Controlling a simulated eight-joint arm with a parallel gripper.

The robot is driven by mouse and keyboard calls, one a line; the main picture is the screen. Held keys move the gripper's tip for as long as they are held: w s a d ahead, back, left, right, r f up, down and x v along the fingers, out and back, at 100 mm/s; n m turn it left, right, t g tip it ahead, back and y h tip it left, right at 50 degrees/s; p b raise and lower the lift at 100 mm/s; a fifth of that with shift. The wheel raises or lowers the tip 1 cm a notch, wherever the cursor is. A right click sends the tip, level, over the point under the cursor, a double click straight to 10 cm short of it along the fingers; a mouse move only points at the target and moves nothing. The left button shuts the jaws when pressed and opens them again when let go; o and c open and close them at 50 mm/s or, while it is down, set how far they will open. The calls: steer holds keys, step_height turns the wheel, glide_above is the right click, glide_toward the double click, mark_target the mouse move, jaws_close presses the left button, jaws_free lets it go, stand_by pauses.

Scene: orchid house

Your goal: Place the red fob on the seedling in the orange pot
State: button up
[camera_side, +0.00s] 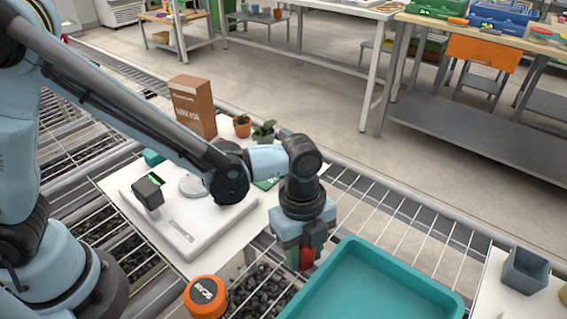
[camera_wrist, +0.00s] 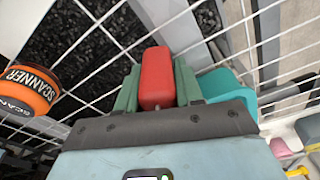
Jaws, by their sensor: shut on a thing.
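My gripper (camera_side: 306,256) is shut on the red fob (camera_side: 306,259), just left of the teal tray and above the wire bench. In the wrist view the red fob (camera_wrist: 157,78) stands between the green fingers of my gripper (camera_wrist: 157,88). The orange pot (camera_side: 242,131) with a small green seedling (camera_side: 241,119) stands on the white board at the back, beside a brown box. It is well behind and left of my gripper. The pot is not in the wrist view.
A teal tray (camera_side: 345,246) lies right of my gripper. An orange scanner puck (camera_side: 205,296) is at the front. A white scale (camera_side: 160,222), a dark pot with a plant (camera_side: 264,133) and a brown box (camera_side: 193,106) stand on the board. A grey bin (camera_side: 525,270) is far right.

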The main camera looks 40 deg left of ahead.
steer(key=shift+r, duration=0.65)
step_height(320, 180, up, 3)
steer(key=shift+f, duration=0.2)
steer(key=s+d+r, duration=0.4)
steer(key=s+r, duration=0.3)
steer(key=s, duration=0.4)
step_height(320, 180, up, 10)
steer(key=w+a+r+n, duration=0.1)
steer(key=w+a+n, duration=0.35)
steer(key=w, duration=0.85)
steer(key=n+t, duration=0.2)
steer(key=n, duration=0.7)
glide_above(245, 123)
steer(key=f, duration=1.3)
steer(key=shift+s+a, duration=0.2)
steer(key=shift+a, duration=0.05)
steer(key=shift+f, duration=2)
